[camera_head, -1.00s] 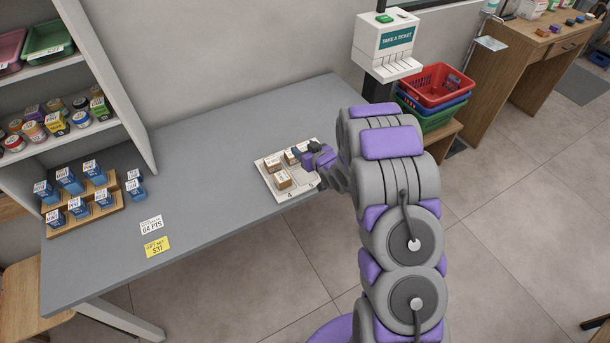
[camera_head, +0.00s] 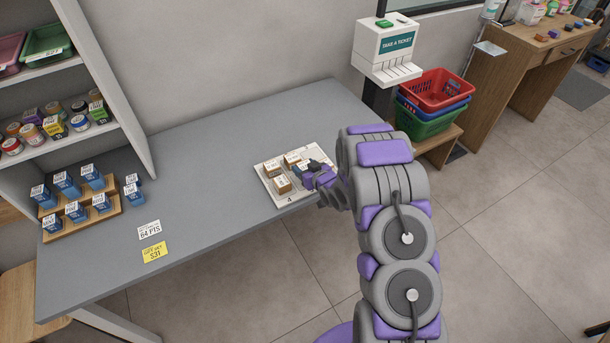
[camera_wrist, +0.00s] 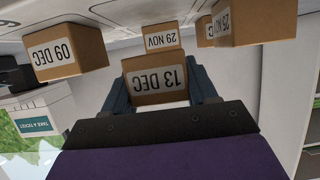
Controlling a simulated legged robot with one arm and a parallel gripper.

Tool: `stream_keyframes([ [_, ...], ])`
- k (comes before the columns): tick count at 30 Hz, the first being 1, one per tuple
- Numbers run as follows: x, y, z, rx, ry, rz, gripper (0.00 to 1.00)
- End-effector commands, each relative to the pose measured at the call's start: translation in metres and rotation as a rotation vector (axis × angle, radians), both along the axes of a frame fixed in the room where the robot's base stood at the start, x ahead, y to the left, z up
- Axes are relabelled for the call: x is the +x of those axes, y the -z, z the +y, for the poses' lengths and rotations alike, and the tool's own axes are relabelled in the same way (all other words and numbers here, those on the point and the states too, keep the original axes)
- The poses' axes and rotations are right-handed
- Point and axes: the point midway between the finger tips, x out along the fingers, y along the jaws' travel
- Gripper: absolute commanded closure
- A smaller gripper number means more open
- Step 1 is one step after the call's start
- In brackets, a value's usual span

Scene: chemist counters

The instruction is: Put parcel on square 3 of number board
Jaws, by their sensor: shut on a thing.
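My gripper (camera_head: 305,172) is at the right side of the white number board (camera_head: 290,197), low over it. In the wrist view its two dark fingers are on either side of a brown parcel labelled 13 DEC (camera_wrist: 158,78), shut on it. The wrist view is upside down. In the head view the held parcel is mostly hidden by the gripper. Whether it touches the board cannot be told. The figure 4 shows at the board's front edge; the square 3 marking cannot be made out.
Other brown parcels stand on the board, among them 09 DEC (camera_wrist: 68,52) and 29 NOV (camera_wrist: 160,38), close around the held one. Blue boxes (camera_head: 67,184) stand on a wooden stand at the left. A ticket dispenser (camera_head: 388,50) stands behind.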

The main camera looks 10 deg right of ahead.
Motion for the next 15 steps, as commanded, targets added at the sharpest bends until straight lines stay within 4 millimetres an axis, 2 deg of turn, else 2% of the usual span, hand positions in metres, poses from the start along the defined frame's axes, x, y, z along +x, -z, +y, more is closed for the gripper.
stream_keyframes([
  [6,-0.001,0.029,0.0,0.0,-0.001,0.003,0.75],
  [15,0.0,0.032,0.0,-0.001,0.0,0.0,0.75],
])
